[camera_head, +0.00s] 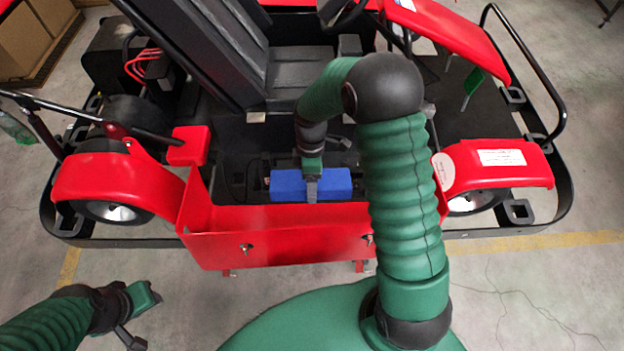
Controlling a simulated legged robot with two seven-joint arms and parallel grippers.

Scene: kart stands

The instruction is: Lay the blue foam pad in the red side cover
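The blue foam pad (288,186) is level, lengthwise along the red side cover (290,240), just behind the upper edge of its front wall. I cannot tell whether the pad touches the cover or hangs above it. My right gripper (312,189) reaches down from above onto the middle of the pad. One grey finger lies against its near face; the other finger is hidden, and the gripper appears closed on the pad. My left gripper (141,319) is low at the left, over the floor, away from the cover and empty. Its finger opening is unclear.
The kart's black seat (235,55) and steering wheel lie behind the pad. Red fenders (118,190) flank the cover, with a black bumper frame outside them. My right arm hides the cover's right end. Cardboard boxes (25,40) stand far left. The floor in front is clear.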

